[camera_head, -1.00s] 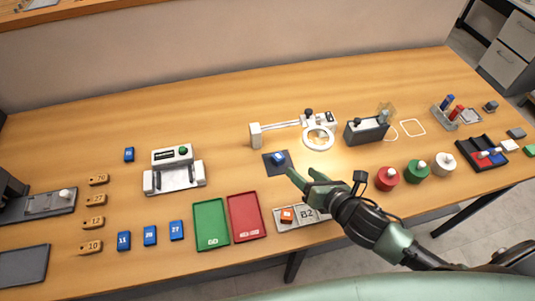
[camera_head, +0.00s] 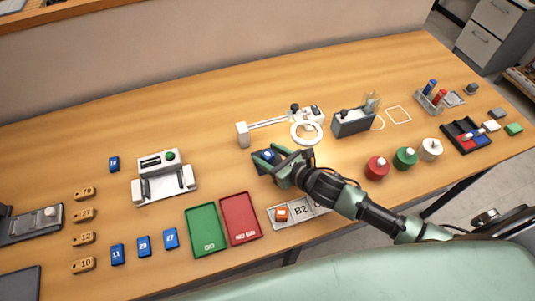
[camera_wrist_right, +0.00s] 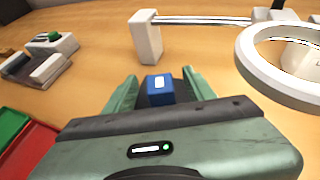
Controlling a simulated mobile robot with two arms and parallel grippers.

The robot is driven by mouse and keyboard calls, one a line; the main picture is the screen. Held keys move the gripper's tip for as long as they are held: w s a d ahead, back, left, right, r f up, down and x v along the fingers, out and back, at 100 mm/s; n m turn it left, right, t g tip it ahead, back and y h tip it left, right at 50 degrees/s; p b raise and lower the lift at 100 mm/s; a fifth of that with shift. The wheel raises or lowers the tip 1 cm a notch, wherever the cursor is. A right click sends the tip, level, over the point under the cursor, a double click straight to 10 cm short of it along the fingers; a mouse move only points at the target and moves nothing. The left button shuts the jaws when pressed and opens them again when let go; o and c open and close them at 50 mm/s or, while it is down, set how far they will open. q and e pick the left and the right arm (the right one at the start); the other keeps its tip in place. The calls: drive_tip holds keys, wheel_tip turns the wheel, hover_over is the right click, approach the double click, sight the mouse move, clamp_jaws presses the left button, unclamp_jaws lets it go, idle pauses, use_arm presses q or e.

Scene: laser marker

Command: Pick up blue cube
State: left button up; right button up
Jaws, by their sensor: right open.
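The blue cube (camera_head: 268,155) with a pale label sits on a dark square mat (camera_head: 262,167) near the middle of the table. My right gripper (camera_head: 273,158) is low over the mat, its fingers open on either side of the cube. In the right wrist view the blue cube (camera_wrist_right: 160,88) stands between the two green fingers of my right gripper (camera_wrist_right: 158,92), with gaps beside it. The gripper's body hides the cube's lower part there. My left gripper is not in view.
A white magnifier lamp (camera_head: 306,132) stands just behind the mat. A green tray (camera_head: 206,230) and a red tray (camera_head: 240,218) lie at front left.

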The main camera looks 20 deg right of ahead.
clamp_jaws()
idle(0.3)
